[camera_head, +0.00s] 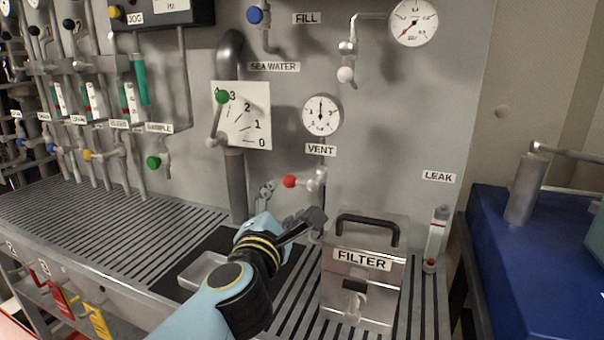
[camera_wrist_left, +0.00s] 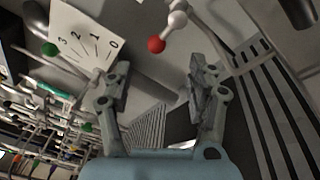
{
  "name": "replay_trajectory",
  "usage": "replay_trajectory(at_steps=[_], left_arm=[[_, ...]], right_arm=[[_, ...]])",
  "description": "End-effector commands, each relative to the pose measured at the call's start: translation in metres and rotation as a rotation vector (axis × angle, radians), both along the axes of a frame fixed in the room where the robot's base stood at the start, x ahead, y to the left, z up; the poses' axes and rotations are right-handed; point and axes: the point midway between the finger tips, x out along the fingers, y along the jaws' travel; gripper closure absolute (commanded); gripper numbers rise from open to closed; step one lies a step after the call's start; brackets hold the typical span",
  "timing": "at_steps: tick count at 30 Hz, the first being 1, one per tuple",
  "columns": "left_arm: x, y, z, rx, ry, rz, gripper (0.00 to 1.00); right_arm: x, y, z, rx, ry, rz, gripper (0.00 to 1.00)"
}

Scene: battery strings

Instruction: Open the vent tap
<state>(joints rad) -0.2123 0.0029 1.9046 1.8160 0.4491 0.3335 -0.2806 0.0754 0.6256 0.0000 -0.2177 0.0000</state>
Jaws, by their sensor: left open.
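The vent tap has a red ball knob (camera_head: 290,182) on a short lever from a grey valve body (camera_head: 318,180), under the VENT label (camera_head: 321,149). The lever lies about level, with the knob to the left. My left gripper (camera_head: 290,206) is just below and in front of the tap in the head view. In the left wrist view the open left gripper (camera_wrist_left: 158,92) is empty, and the red knob (camera_wrist_left: 156,44) shows beyond and between its fingertips, apart from them. My right gripper is not in view.
The filter box (camera_head: 362,275) with its black handle (camera_head: 368,227) stands right of my left gripper. The sea water lever with a green knob (camera_head: 222,97) and a thick pipe (camera_head: 236,185) are to the left. A clear tray (camera_head: 203,271) sits on the slatted bench.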

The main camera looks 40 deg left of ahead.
Motion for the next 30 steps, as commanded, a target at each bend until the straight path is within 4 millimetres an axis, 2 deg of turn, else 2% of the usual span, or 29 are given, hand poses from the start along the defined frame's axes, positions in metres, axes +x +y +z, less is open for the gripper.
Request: replay_trajectory(at_steps=[9,15,21,28,30], left_arm=[[0.052,0.024,0.0,0.005,-0.001,-0.001,0.43],[0.082,0.037,-0.001,0.003,0.0,-0.002,0.43],[0.093,0.043,-0.001,0.004,0.001,-0.002,0.43],[0.094,0.043,-0.001,0.004,0.001,-0.002,0.43],[0.094,0.043,-0.001,0.004,0.001,-0.002,0.49]], right_arm=[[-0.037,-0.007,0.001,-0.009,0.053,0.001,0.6],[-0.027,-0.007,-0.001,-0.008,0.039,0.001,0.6],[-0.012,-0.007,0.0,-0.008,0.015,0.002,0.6],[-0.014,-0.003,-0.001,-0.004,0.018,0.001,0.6],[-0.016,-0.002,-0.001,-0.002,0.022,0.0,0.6]])
